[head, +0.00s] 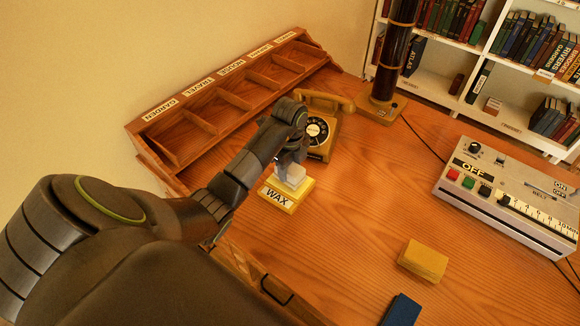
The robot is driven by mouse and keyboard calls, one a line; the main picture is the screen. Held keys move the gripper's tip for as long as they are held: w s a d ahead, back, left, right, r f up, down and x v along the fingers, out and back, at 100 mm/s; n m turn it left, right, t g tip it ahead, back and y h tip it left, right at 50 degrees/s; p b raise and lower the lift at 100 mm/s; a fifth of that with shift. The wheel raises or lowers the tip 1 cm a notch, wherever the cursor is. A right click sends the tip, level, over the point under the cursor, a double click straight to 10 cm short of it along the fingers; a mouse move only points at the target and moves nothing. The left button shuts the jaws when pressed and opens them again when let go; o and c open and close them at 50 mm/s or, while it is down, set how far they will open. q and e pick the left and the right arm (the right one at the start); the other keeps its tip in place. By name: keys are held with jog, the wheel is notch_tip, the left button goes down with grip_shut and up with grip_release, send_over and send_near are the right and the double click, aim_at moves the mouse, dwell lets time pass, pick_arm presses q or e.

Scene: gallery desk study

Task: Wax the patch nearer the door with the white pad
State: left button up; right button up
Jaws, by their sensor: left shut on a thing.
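My left gripper (289,160) reaches down over the left part of the desk and is shut on the white pad (291,178). The pad is partly hidden by the gripper. It is at the yellow block labelled WAX (278,199); I cannot tell whether they touch. I cannot make out any patch or a door in this view. My right gripper is not in view.
A dial telephone (319,137) stands just behind the gripper. A labelled pigeonhole rack (205,108) lines the left wall. A yellow block (423,261) and a blue block (402,311) lie front right. A grey control box (510,195) stands right. The middle desk is clear.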

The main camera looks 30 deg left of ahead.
aim_at(290, 167)
pick_arm(q)
jog(key=shift+f+b, duration=0.35)
jog(key=shift+f, duration=0.15)
dwell(0.7)
dwell(0.9)
notch_tip(290, 167, up, 7)
jog(key=p, duration=0.6)
dwell(0.3)
dwell(0.3)
notch_tip(290, 167, down, 3)
jog(key=shift+r+b, duration=0.1)
jog(key=shift+b, duration=1.05)
jog(key=shift+r, duration=0.1)
